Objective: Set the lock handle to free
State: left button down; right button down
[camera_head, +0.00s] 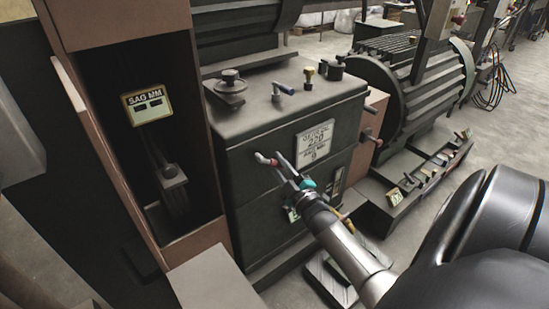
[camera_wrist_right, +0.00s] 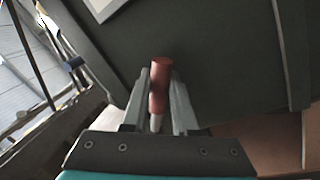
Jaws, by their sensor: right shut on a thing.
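The lock handle (camera_head: 268,160), a small lever with a red grip and a bare metal bend at its left end, sticks out from the front face of the dark machine box (camera_head: 255,165). My right gripper (camera_head: 283,168) comes in from the lower right and is shut on it. In the right wrist view the red grip (camera_wrist_right: 160,85) stands between the two fingers of my gripper (camera_wrist_right: 158,78), with its pale shaft below. The fingers hide part of the lever in the head view. My left gripper is not in view.
A label plate (camera_head: 314,143) is on the box front, just right of the handle. A brown cabinet (camera_head: 105,160) stands close on the left. A ribbed motor (camera_head: 420,80) stands at the back right.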

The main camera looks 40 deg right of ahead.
jog(key=shift+d+r+n, duration=0.3)
jog(key=shift+r+n, duration=0.1)
jog(key=shift+n, duration=0.6)
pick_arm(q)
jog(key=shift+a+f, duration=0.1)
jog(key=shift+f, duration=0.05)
pick_arm(e)
jog(key=shift+r+n+y, duration=0.15)
jog(key=shift+n+y, duration=0.15)
jog(key=shift+n, duration=0.1)
jog(key=c, duration=0.7)
grip_release()
jog(key=shift+s, duration=0.45)
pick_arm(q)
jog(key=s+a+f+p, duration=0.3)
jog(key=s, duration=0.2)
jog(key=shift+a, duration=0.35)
pick_arm(e)
jog(key=v, duration=1.4)
jog(key=shift+s+f, duration=0.15)
jog(key=shift+f, duration=0.2)
